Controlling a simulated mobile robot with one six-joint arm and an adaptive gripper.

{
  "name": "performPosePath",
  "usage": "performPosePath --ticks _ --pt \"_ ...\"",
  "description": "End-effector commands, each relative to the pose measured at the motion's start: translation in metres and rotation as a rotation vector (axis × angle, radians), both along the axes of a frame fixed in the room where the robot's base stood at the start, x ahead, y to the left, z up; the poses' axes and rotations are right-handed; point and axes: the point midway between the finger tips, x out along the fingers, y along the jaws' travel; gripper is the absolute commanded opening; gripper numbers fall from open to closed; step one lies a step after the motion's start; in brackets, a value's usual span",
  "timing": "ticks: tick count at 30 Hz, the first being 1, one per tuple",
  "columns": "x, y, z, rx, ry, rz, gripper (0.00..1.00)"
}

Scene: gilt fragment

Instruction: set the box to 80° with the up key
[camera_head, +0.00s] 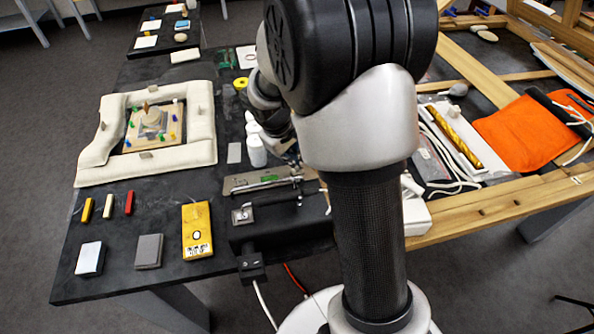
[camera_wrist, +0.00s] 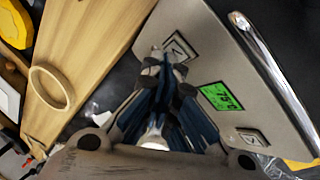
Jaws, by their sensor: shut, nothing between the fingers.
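The box (camera_head: 240,184) stands at the front edge of the black bench in the head view, with a grey panel and a small green display. In the wrist view the panel (camera_wrist: 210,30) fills the upper right. Its lit green display (camera_wrist: 221,96) seems to read about 75°. One square key (camera_wrist: 180,46) lies above left of the display, another (camera_wrist: 252,138) below right; their arrows are too small to tell surely. My gripper (camera_wrist: 163,62) is shut and empty, its tips beside the upper-left key. I cannot tell whether they touch it. My arm partly hides the box in the head view.
A metal bar (camera_wrist: 272,75) runs along the panel's side. White bottles (camera_head: 256,151) stand behind the box. A yellow device (camera_head: 196,230) lies left of it. A cushioned frame (camera_head: 91,158) lies farther left. A wooden frame (camera_head: 478,66) and orange cloth (camera_head: 525,131) lie right.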

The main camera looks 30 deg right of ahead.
Motion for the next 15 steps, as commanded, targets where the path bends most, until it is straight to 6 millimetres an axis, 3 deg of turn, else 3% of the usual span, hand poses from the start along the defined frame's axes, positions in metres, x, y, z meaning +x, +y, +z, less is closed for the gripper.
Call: performPosePath --ticks 15 --pt "-0.0037 0.0011 -0.0059 0.000 0.001 0.000 0.00"
